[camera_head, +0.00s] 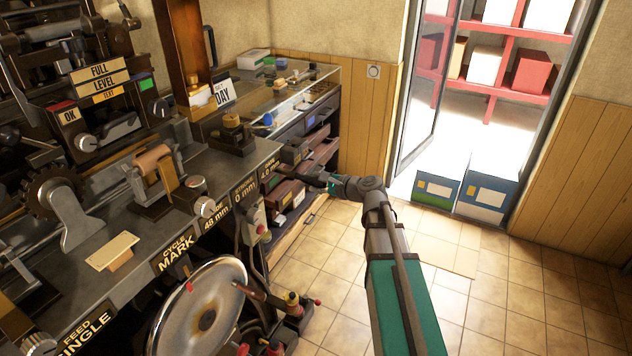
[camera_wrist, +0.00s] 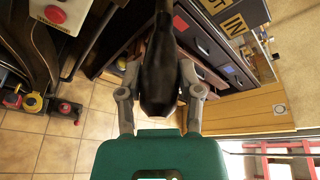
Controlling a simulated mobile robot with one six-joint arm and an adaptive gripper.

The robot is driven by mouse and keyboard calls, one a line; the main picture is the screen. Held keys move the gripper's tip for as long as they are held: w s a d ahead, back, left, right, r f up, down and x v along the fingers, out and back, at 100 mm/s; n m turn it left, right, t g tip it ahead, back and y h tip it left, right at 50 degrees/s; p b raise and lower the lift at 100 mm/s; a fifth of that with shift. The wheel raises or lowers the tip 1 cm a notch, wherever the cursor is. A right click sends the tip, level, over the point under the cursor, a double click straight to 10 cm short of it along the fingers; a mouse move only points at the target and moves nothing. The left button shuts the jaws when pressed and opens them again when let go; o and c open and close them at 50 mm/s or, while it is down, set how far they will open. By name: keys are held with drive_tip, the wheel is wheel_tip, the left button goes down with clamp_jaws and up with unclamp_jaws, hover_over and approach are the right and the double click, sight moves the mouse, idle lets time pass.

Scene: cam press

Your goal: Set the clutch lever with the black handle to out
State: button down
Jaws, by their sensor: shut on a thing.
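The clutch lever's black handle (camera_wrist: 158,70) fills the middle of the wrist view and runs up to the top edge. My gripper (camera_wrist: 160,92) has one finger on each side of the handle and is shut on it. In the head view my gripper (camera_head: 328,183) is at the right end of the machine's front. The handle is small and mostly hidden there, so the lever's position cannot be told.
A grey box with a red button (camera_head: 259,229) hangs on the machine front. A handwheel (camera_head: 208,315) and small levers with red knobs (camera_head: 292,303) stand lower left. Open shelving (camera_head: 318,148) is behind my gripper.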

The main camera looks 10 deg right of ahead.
drive_tip(key=shift+s+a, duration=0.1)
drive_tip(key=shift+a, duration=0.3)
drive_tip(key=shift+c, duration=1.3)
unclamp_jaws()
drive_tip(key=shift+d, duration=0.1)
drive_tip(key=shift+d, duration=0.1)
